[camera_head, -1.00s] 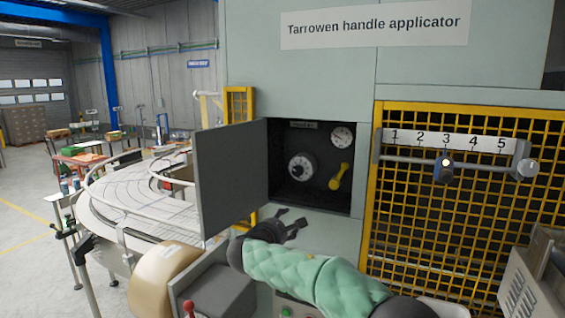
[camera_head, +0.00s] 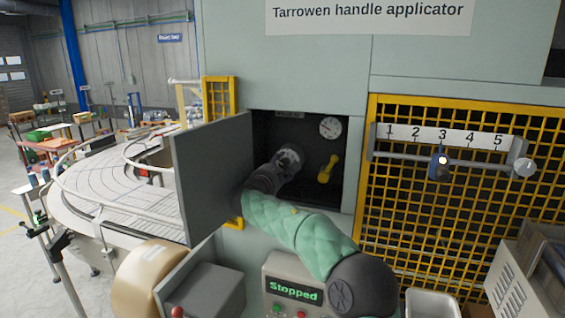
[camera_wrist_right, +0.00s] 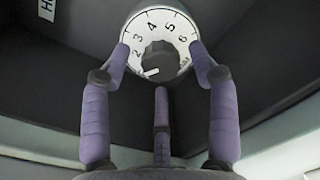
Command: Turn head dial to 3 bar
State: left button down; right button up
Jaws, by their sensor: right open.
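The head dial (camera_wrist_right: 145,22) is a white disc with black numbers, 2 to 6 readable, and a dark knob (camera_wrist_right: 160,57) in its middle. The knob's white mark points to the lower left, below the 2. In the head view the dial (camera_head: 289,155) sits inside an open cabinet, partly hidden by my right gripper. My right gripper (camera_wrist_right: 160,60) is open, its purple fingers spread around the knob near the dial's rim; I cannot tell whether they touch it. My right gripper (camera_head: 282,168) also shows inside the cabinet opening. My left gripper is not in view.
The cabinet door (camera_head: 212,170) stands open left of my right arm. A round gauge (camera_head: 330,127) and a yellow handle (camera_head: 327,170) are right of the dial. A panel below (camera_head: 293,283) reads "Stopped". A numbered slide scale (camera_head: 443,138) is farther right.

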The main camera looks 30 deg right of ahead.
jog(key=shift+w+d+r, duration=0.1)
jog(key=shift+w+d, duration=0.1)
jog(key=shift+d, duration=0.3)
jog(key=shift+w, duration=0.25)
jog(key=shift+s, duration=0.1)
jog(key=c, duration=1.1)
jog(key=shift+c, duration=0.2)
jog(key=shift+m+b, duration=0.5)
jog(key=shift+b, duration=0.25)
jog(key=m+b, duration=0.5)
jog(key=b, duration=0.1)
jog(key=shift+f+m+b, duration=0.2)
jog(key=shift+m+b, duration=0.1)
jog(key=shift+m, duration=0.1)
jog(key=shift+r+m+y+b, duration=0.15)
jog(key=shift+m+y+b, duration=0.15)
jog(key=shift+m+b, duration=1.3)
jog(key=shift+m, duration=0.4)
